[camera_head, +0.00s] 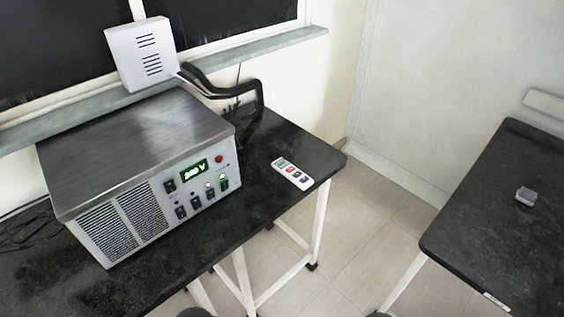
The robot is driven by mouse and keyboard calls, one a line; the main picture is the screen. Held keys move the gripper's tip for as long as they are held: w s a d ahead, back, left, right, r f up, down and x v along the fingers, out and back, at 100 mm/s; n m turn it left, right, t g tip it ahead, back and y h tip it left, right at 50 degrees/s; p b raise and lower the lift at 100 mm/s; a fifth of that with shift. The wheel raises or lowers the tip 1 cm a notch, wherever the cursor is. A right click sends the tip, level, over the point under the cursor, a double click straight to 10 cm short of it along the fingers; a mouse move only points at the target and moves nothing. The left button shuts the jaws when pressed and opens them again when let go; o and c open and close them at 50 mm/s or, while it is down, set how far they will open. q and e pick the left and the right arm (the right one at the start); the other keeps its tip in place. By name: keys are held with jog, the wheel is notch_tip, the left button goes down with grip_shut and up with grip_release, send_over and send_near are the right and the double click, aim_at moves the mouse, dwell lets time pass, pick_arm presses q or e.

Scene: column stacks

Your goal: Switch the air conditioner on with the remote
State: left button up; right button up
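A white remote (292,173) lies flat on the black tabletop, near its right end. It has a small greenish screen and several red and dark buttons. No air conditioner can be made out for certain in the head view. Neither of my grippers can be seen. Only small dark rounded shapes, probably parts of me, show at the bottom edge.
A large metal power unit (135,145) with a lit green display stands left of the remote on the black table (318,150). A white slotted box (143,53) and black hoses are behind. Another dark table (490,215) with a small grey object (525,196) stands right, across open floor.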

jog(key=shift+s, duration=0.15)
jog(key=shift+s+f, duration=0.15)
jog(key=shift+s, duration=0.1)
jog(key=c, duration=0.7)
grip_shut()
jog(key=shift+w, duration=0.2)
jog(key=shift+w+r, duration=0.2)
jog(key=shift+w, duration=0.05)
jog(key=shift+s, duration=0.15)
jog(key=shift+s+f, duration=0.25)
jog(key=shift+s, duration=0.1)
